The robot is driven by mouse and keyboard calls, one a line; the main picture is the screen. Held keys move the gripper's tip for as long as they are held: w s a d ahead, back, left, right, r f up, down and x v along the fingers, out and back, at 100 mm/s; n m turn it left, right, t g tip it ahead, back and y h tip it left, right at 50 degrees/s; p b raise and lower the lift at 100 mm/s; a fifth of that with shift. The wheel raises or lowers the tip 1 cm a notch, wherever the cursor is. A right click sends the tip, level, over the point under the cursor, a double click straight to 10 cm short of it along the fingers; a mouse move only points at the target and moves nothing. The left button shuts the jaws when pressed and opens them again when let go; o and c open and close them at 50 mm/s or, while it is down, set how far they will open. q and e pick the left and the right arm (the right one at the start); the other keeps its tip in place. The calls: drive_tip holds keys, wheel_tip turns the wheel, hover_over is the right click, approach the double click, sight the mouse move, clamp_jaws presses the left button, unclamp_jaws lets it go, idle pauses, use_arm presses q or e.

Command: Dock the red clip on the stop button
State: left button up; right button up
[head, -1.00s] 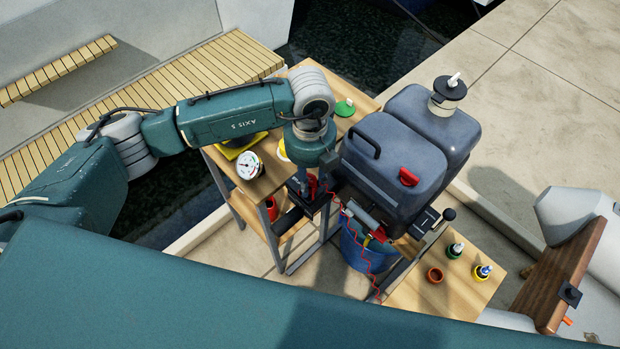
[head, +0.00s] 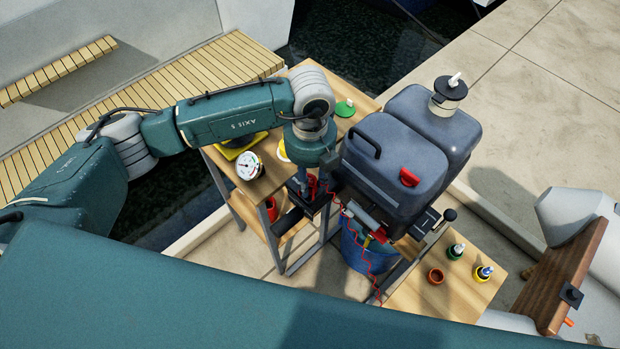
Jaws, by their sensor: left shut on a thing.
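My left gripper (head: 312,194) points down just left of the grey outboard motor (head: 395,170). It is shut, with a small red piece (head: 312,185) showing between its dark fingers, apparently the red clip; its shape is mostly hidden. A thin red cord (head: 371,262) hangs in a loop from near the gripper, down in front of a blue bucket. The stop button cannot be made out for sure; a small red part (head: 381,236) shows under the motor's near edge, beside a grey bracket. I cannot tell whether clip and button touch. My right gripper is not in view.
A wooden stand (head: 292,240) holds a white gauge (head: 249,166) and a green funnel-like item (head: 345,108). The blue bucket (head: 358,246) stands below the motor.

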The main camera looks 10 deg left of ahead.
sight(310, 174)
use_arm(q)
drive_tip(key=shift+f+b, duration=0.55)
drive_tip(key=shift+f, duration=0.05)
drive_tip(key=o, duration=0.9)
drive_tip(key=shift+r+p, duration=3.2)
drive_tip(key=shift+r, duration=2.35)
